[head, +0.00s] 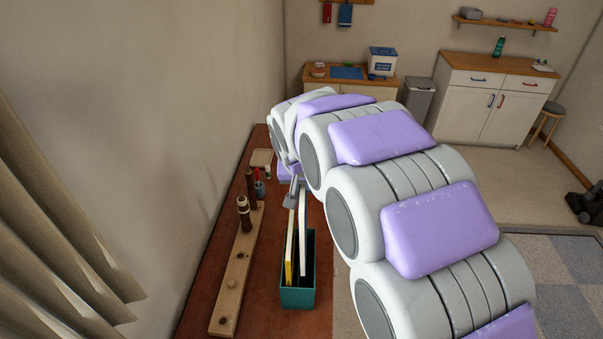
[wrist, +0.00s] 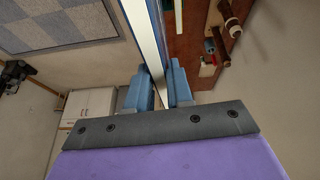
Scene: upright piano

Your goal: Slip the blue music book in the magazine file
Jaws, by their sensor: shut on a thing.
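My gripper (head: 293,193) is shut on a thin upright book, the blue music book (head: 303,232), which shows mostly as a pale edge in the head view. In the wrist view my fingers (wrist: 161,92) pinch this book; its white edge and a blue strip of cover (wrist: 136,28) show. The teal magazine file (head: 297,298) stands on the wooden top below. The held book's lower end overlaps the file's opening, beside a yellow-edged book (head: 290,255) on its left. I cannot tell how deep the held book sits.
A long wooden board (head: 235,275) with a dark peg-like piece (head: 244,212) lies left of the file. A small cup with red and green items (head: 260,186) stands behind. The reddish-brown top (head: 262,305) is narrow, with the wall at left.

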